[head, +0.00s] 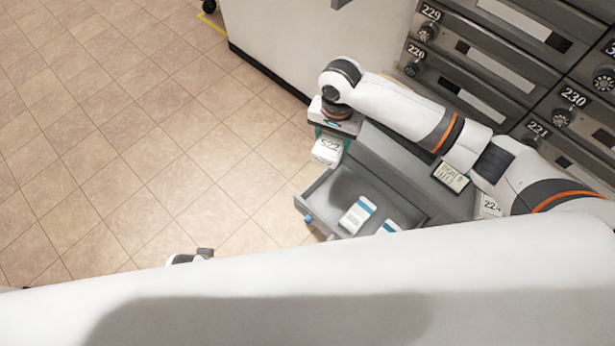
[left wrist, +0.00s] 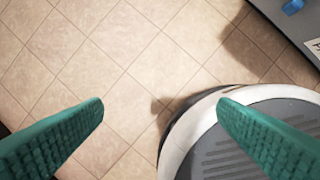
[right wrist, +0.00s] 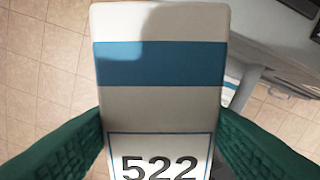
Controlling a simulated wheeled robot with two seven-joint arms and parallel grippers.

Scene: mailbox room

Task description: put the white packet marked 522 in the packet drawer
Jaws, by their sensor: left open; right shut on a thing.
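The white packet marked 522 (head: 326,152) hangs in my right gripper (head: 332,137), just beyond the far corner of the open packet drawer (head: 318,190) in the head view. In the right wrist view the packet (right wrist: 160,115), with a blue band and its 522 label, sits between the two green fingers. The drawer is pulled out, with a blue handle (head: 308,219). Two white-and-blue packets (head: 357,215) lie inside it. My left gripper (left wrist: 161,110) is open and empty over the tiled floor in the left wrist view.
A grey cabinet top (head: 390,160) stands behind the drawer, partly under my right arm. Numbered mailboxes (head: 485,70) line the wall at the right. A white counter (head: 300,45) is at the back. The tiled floor (head: 120,140) at the left is clear.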

